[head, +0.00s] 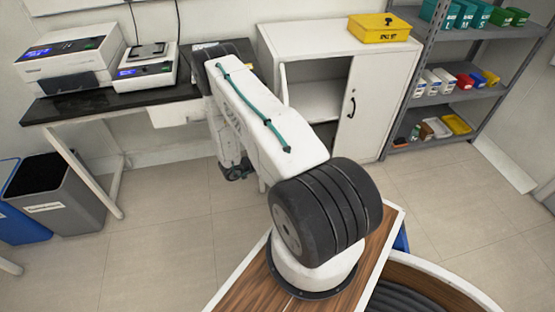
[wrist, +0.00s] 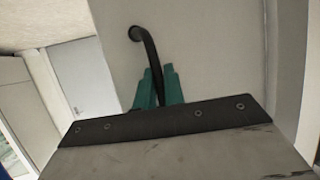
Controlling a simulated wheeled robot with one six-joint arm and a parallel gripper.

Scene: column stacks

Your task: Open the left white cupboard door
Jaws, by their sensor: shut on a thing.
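The white cupboard (head: 300,38) stands against the back wall in the head view. Its left door (head: 284,83) stands swung outward, seen nearly edge-on and mostly hidden by my arm. The left part of the interior (head: 318,97) shows, with a shelf. The right door (head: 376,105) is closed and has a black handle (head: 352,107). In the wrist view, my gripper (wrist: 159,82) has its green fingers shut on the left door's black curved handle (wrist: 148,44). The door's pale face (wrist: 205,50) fills the view behind it. The head view hides my fingertips.
A yellow box (head: 380,28) sits on the cupboard. A grey shelf rack (head: 440,40) with bins stands to its right. A dark-topped bench (head: 90,105) with instruments is at left, with grey (head: 60,205) and blue (head: 25,225) bins below. Open floor lies before the cupboard.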

